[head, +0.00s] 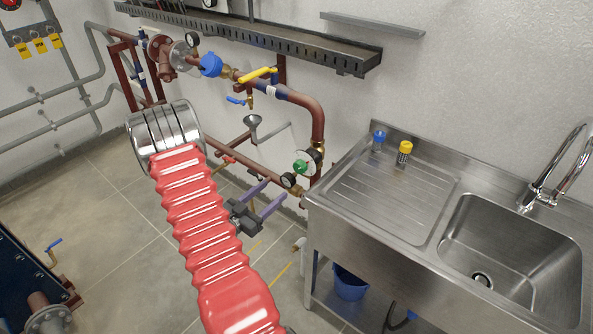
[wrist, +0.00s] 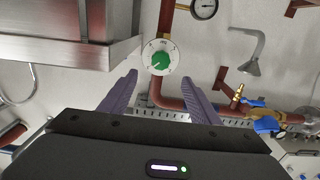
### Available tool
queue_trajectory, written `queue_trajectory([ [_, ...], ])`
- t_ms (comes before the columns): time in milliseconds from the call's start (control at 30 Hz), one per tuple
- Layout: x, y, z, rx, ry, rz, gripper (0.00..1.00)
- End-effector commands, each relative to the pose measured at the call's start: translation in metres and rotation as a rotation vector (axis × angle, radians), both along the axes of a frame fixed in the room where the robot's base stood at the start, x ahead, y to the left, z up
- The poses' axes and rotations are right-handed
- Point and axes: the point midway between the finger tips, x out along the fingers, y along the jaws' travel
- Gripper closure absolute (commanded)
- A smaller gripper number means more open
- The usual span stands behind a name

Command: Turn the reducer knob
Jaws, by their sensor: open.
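The reducer knob is a green knob on a round white dial. In the head view the knob (head: 301,168) sits on the copper pipe left of the sink unit. In the wrist view the knob (wrist: 160,60) is near the top centre, ahead of the fingers and roughly between their lines. My gripper (head: 266,199) has two purple fingers and is open and empty. In the wrist view my gripper (wrist: 160,80) has its fingers spread on either side below the dial. The fingertips look apart from the knob. The red sleeve of my arm covers part of the floor.
A steel sink unit (head: 375,242) stands close on the right. A yellow lever valve (head: 259,75) and a blue fitting (head: 211,65) are on the upper pipe.

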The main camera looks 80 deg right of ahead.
Motion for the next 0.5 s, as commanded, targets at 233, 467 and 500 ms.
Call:
queue_trajectory([
  [233, 0.000, -0.001, 0.000, 0.001, -0.002, 0.001, 0.43],
  [467, -0.007, -0.016, 0.000, 0.002, -0.003, -0.001, 0.43],
  [500, -0.009, -0.020, 0.000, 0.002, -0.003, -0.001, 0.43],
])
